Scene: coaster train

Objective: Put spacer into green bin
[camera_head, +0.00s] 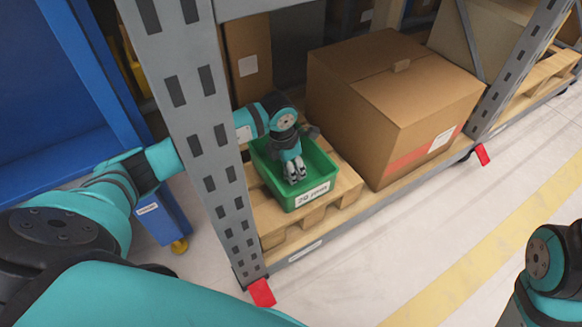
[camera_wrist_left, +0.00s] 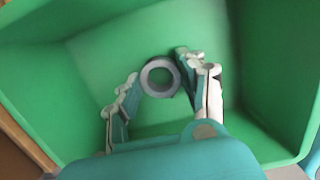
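The spacer (camera_wrist_left: 160,77) is a grey ring inside the green bin, seen between my left fingertips in the left wrist view. A small gap shows between it and the left-hand finger; its right edge is close to the other finger, and I cannot tell whether they touch. The green bin (camera_head: 314,197) stands on a wooden pallet in the rack. My left gripper (camera_head: 295,174) points down inside the bin, with its fingers apart (camera_wrist_left: 157,67). My right gripper is out of view; only part of my right arm shows at the lower right.
A large cardboard box (camera_head: 385,110) stands right of the bin. The grey rack post (camera_head: 195,120) rises close to my left arm. The pallet (camera_head: 349,183) carries the bin. A blue cabinet (camera_head: 50,100) is at the left. Clear floor lies in front.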

